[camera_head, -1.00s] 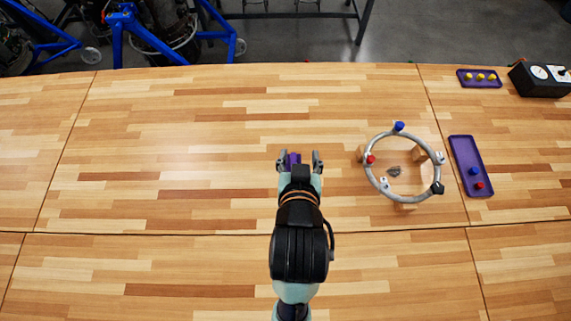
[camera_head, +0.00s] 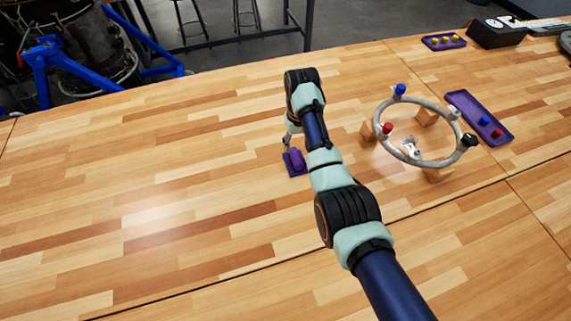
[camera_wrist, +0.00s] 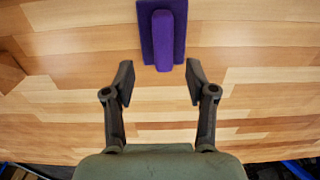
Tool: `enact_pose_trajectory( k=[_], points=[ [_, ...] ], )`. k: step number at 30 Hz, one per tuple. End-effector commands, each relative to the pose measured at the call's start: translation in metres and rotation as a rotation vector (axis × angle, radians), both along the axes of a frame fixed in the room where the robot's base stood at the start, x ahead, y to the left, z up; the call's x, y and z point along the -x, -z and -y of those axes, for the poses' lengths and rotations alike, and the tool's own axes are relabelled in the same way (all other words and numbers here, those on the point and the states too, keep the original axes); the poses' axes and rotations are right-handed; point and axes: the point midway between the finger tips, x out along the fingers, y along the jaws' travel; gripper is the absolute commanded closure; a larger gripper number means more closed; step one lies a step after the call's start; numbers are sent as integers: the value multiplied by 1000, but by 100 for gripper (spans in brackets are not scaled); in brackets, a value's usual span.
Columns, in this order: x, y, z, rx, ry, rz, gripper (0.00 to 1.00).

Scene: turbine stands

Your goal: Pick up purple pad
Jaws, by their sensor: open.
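The purple pad (camera_wrist: 148,30) lies flat on the wooden table, with a raised purple block-shaped grip along its middle. In the wrist view it is at the top centre, just beyond the fingertips and roughly between their lines. My gripper (camera_wrist: 159,82) is open and empty, its two dark fingers apart on either side of the pad's near end. In the head view the pad (camera_head: 294,162) shows left of my arm. There my gripper (camera_head: 288,142) is largely hidden by my own wrist, close to the pad.
A grey ring (camera_head: 380,115) with coloured knobs stands on wooden blocks to the right. A purple tray (camera_head: 467,107) with blue and red pieces lies beyond it. Another purple tray (camera_head: 430,42) with yellow pieces and a black box (camera_head: 493,37) are at the back right. The table's left is clear.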

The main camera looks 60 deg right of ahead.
Motion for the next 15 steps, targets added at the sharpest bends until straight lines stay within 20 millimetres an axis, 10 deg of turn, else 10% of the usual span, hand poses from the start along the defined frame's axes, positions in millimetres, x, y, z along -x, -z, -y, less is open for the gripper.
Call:
enact_pose_trajectory(
  k=[15],
  points=[
    [0, 63, -6, -1, -2, -1, 44]
  ],
)
